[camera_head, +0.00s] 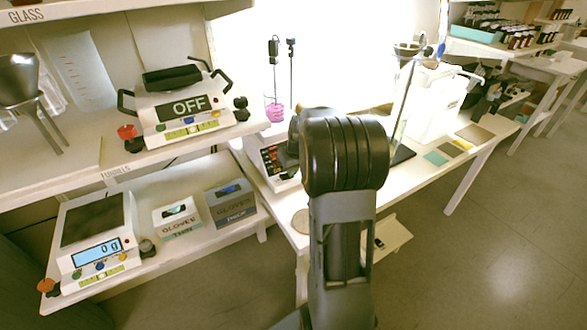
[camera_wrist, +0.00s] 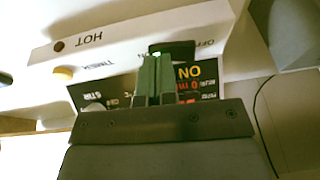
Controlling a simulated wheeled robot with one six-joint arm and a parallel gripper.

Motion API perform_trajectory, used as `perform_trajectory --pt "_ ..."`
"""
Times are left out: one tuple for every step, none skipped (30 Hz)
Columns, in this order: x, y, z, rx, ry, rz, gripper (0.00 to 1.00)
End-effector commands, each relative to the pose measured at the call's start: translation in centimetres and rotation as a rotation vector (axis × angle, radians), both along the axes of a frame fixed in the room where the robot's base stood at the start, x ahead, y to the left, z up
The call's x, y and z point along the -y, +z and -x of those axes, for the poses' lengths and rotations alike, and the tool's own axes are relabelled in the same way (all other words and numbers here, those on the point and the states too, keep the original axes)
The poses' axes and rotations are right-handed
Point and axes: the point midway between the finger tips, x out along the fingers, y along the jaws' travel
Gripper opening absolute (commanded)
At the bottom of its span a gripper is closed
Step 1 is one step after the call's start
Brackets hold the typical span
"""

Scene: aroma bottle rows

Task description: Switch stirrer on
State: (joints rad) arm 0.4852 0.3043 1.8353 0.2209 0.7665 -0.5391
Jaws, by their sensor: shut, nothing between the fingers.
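The stirrer (camera_head: 271,162) is a white device with a dark front panel on the middle table in the head view, partly hidden behind my arm. In the wrist view its white front (camera_wrist: 115,48) appears upside down, with HOT and TIMER labels. A dark display (camera_wrist: 205,80) carries yellow letters that read ON when turned upright, and orange digits. A black switch (camera_wrist: 180,48) with a green light lies at the fingertips. My gripper (camera_wrist: 157,62) is shut and empty, its tips at the switch; whether they touch it I cannot tell. The head view does not show the fingers.
A beaker with pink liquid (camera_head: 274,110) stands behind the stirrer. At left are a device reading OFF (camera_head: 190,105), a scale (camera_head: 95,245) and glove boxes (camera_head: 230,203). A clear stand and white container (camera_head: 432,105) are right of my arm. The floor at right is free.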

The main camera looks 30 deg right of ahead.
Motion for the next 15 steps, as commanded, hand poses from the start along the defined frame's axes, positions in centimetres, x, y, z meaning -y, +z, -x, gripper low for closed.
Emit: perform_trajectory --pt "-0.2 0.1 0.0 0.0 0.0 0.0 0.0" --pt "-0.2 0.2 0.0 0.0 0.0 0.0 0.0" --pt "-0.4 0.2 0.0 0.0 -0.001 0.0 0.0" --pt "-0.5 0.3 0.0 0.0 -0.001 0.001 0.0" --pt "-0.6 0.3 0.0 0.0 -0.001 0.001 0.0" --pt "-0.8 0.4 0.0 0.0 0.0 0.001 0.0" --pt "-0.9 0.4 0.0 0.001 0.0 0.001 0.0" --pt "-1.0 0.4 0.0 0.0 0.0 0.001 0.0" --pt "-1.1 0.5 -0.1 0.001 0.0 0.001 0.0" --pt "-1.1 0.5 -0.1 0.001 0.0 0.001 0.0" --pt "-1.2 0.5 -0.1 0.001 -0.001 0.001 0.0" --pt "-1.2 0.5 -0.1 0.001 -0.001 0.001 0.0" --pt "-1.2 0.5 -0.1 0.001 -0.001 0.001 0.0" --pt "-1.2 0.5 -0.1 0.0 -0.001 0.001 0.0" --pt "-1.2 0.5 -0.1 0.001 -0.001 0.001 0.0"
